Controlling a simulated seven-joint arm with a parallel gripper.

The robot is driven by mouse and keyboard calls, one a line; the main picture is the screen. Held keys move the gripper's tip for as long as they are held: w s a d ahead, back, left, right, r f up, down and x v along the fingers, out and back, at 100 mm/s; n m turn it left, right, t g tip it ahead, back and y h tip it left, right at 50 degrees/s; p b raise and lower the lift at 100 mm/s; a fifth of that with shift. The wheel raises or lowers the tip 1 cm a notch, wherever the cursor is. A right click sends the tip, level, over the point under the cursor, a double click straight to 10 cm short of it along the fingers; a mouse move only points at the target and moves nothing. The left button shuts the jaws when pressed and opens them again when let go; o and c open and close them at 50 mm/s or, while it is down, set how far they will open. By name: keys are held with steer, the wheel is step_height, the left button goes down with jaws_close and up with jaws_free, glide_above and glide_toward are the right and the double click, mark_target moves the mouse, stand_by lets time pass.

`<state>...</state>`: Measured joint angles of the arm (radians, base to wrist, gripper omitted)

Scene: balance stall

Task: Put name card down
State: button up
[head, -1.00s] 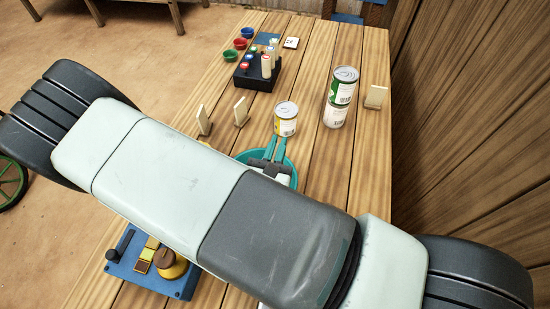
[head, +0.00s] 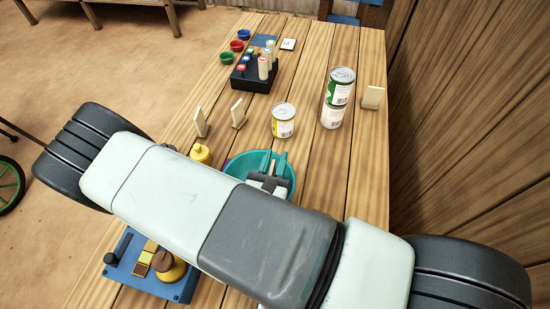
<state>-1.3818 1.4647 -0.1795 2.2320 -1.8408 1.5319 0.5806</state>
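Several cream upright cards stand on the table: one at the left (head: 201,122), one beside it (head: 238,113), and one at the right edge (head: 372,97). I cannot tell which is the name card. My arm hides the near middle of the table.
A yellow-labelled can (head: 283,122) stands just beyond the bowl. Two stacked cans (head: 337,98) stand to its right. A black block with coloured pegs (head: 256,75), small bowls (head: 237,45), a yellow bottle (head: 201,154) and a blue scale-like device (head: 130,262) are around. Bare wood lies right of the bowl.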

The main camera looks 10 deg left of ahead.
steer(key=shift+o, duration=0.4)
steer(key=shift+r, duration=0.35)
steer(key=s, duration=1.2)
steer(key=w+d+r+m+g+h, duration=0.3)
steer(key=d+r+m+g+h, duration=0.35)
steer(key=r+m, duration=0.4)
steer(key=w+d+r+m+g+h, duration=0.4)
steer(key=d+r+m+g+h, duration=0.3)
steer(key=r+m, duration=0.35)
steer(key=s+d+r+m+y, duration=0.2)
steer(key=d+r+m+y, duration=0.1)
steer(key=r+m+y, duration=0.3)
steer(key=s+d+r+m+t+y, duration=0.1)
steer(key=s+d+r+m+y, duration=0.2)
steer(key=r+m+y, duration=0.4)
step_height(320, 180, up, 3)
steer(key=shift+d+r+m, duration=0.2)
steer(key=shift+d+m, duration=0.45)
steer(key=shift+m, duration=0.15)
steer(key=shift+y, duration=0.25)
